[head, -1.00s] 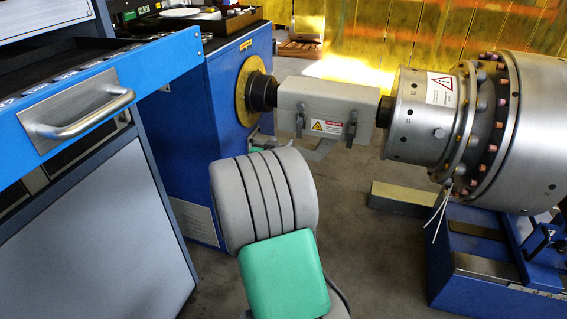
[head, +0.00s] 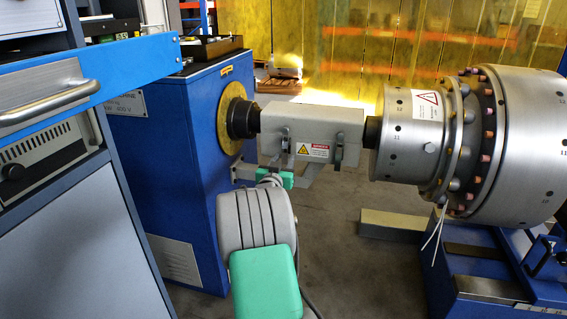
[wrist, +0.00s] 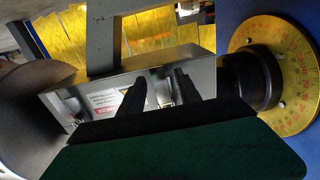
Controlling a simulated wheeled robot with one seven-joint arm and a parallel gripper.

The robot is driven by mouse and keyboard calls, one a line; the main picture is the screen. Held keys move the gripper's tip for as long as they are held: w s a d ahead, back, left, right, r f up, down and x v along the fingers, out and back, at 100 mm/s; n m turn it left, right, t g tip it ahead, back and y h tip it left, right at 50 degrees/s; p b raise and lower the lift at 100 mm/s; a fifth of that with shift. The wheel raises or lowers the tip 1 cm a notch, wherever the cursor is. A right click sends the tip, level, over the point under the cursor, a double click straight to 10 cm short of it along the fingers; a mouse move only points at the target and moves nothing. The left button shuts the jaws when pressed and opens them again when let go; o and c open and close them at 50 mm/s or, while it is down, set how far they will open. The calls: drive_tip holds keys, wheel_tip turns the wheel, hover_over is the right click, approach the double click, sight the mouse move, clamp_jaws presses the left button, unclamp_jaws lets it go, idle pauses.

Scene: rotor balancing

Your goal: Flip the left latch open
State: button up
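The grey box cover (head: 312,123) sits around the shaft between the blue machine and the rotor. The left latch (head: 285,146) is on its front face, partly hidden by my gripper; whether it is open or closed is unclear. The right latch (head: 339,153) hangs on the same face and also shows in the wrist view (wrist: 71,103). My gripper (head: 278,166) is at the lower left of the box, just in front of the left latch. In the wrist view its two dark fingers (wrist: 158,82) stand apart before the box face, and no held object is visible between them.
The steel rotor (head: 490,140) is on the right, on a blue stand (head: 475,268). The blue machine (head: 180,140) with a yellow dial (head: 229,120) stands on the left. A cabinet with a metal handle (head: 45,103) is nearest at left.

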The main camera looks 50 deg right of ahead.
clamp_jaws()
idle(1.3)
